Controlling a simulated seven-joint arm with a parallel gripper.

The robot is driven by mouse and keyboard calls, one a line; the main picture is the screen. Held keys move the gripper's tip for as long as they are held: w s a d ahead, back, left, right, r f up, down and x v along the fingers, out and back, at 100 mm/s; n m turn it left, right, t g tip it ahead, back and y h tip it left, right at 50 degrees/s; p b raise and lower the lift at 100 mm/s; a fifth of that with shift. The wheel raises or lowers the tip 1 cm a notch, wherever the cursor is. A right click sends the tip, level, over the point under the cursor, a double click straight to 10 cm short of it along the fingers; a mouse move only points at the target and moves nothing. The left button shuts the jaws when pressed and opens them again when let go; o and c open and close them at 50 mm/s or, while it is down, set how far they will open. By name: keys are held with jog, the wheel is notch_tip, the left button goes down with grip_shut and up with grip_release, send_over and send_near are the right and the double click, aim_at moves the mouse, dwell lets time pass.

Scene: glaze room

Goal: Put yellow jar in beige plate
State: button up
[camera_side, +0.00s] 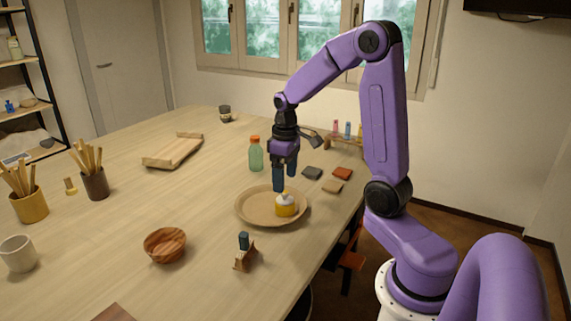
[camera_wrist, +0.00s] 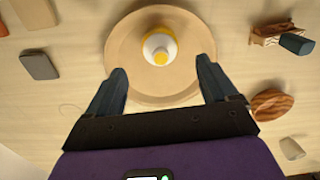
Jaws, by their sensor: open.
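The yellow jar (camera_side: 285,206), with a white upper part and a yellow tip, stands upright in the beige plate (camera_side: 246,211), toward the plate's near right side in the side view. In the wrist view the jar (camera_wrist: 159,46) is seen from above, inside the rim of the plate (camera_wrist: 117,52). My gripper (camera_side: 285,188) is above the plate, just behind and above the jar. In the wrist view my gripper (camera_wrist: 160,78) has its fingers spread wide, with nothing between the tips. The jar lies beyond the fingertips there, apart from them.
A green bottle with an orange cap (camera_side: 256,154) stands behind the plate. Several flat tiles (camera_side: 333,186) lie to its right. A wooden bowl (camera_side: 165,245) and a small wooden stand (camera_side: 245,254) are in front.

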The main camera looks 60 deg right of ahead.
notch_tip(320, 180, up, 4)
jog(key=shift+f, duration=0.25)
jog(key=s+a+n, duration=0.7)
jog(key=s+a, duration=0.5)
jog(key=a, duration=0.5)
jog(key=s+a+f+n, duration=0.1)
jog(key=s+a+n, duration=0.1)
jog(key=s, duration=0.8)
jog(key=shift+f+n, duration=0.25)
jog(key=shift+n, duration=0.65)
